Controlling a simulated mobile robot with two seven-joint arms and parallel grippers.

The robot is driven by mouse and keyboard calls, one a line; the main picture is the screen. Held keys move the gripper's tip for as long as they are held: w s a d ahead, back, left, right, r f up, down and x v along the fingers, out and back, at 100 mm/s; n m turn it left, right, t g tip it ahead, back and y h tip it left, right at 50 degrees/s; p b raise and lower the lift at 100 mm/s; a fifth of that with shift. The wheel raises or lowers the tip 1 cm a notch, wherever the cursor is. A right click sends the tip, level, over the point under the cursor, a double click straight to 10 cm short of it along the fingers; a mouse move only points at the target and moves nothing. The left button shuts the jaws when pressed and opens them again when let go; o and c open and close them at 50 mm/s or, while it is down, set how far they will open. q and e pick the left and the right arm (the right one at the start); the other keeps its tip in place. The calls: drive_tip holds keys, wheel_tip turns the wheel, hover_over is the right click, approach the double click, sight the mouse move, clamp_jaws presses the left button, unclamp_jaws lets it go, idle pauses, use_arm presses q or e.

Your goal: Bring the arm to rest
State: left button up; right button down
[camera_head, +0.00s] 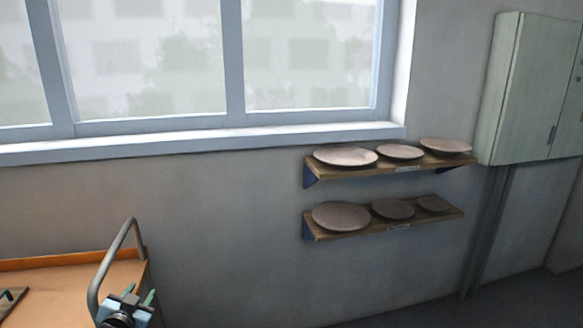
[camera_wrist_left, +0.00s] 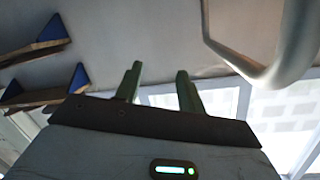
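My left gripper (camera_head: 140,293) is low in the head view, beside the grey handle of the cart. In the left wrist view its two green fingers (camera_wrist_left: 160,68) stand apart with nothing between them. My right gripper is in neither view.
A wooden cart (camera_head: 65,290) with a grey tubular handle (camera_head: 105,265) stands at lower left; the handle (camera_wrist_left: 265,75) is close to my left gripper. An upper shelf (camera_head: 365,172) and a lower shelf (camera_head: 350,232) on the wall each bear three plates. A cabinet (camera_head: 530,85) hangs at right.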

use_arm(q)
drive_tip(key=s+d+f+g+h, duration=0.1)
drive_tip(key=s+d+f+g, duration=0.1)
drive_tip(key=s+d+f, duration=0.55)
drive_tip(key=s+d+f+g+h, duration=0.1)
drive_tip(key=s+d+f+h, duration=0.15)
drive_tip(key=s+f, duration=0.85)
drive_tip(key=s+d+f+g, duration=0.1)
drive_tip(key=s+d, duration=0.2)
drive_tip(key=s, duration=0.6)
drive_tip(key=s+d+f+n+g, duration=0.1)
drive_tip(key=s+d, duration=0.2)
drive_tip(key=s, duration=0.6)
drive_tip(key=s+d+f+g, duration=0.1)
drive_tip(key=s+d, duration=0.1)
drive_tip(key=s, duration=0.7)
drive_tip(key=shift+s+d+n+g, duration=0.15)
drive_tip(key=shift+d+n+g, duration=0.15)
drive_tip(key=shift+d+g, duration=0.1)
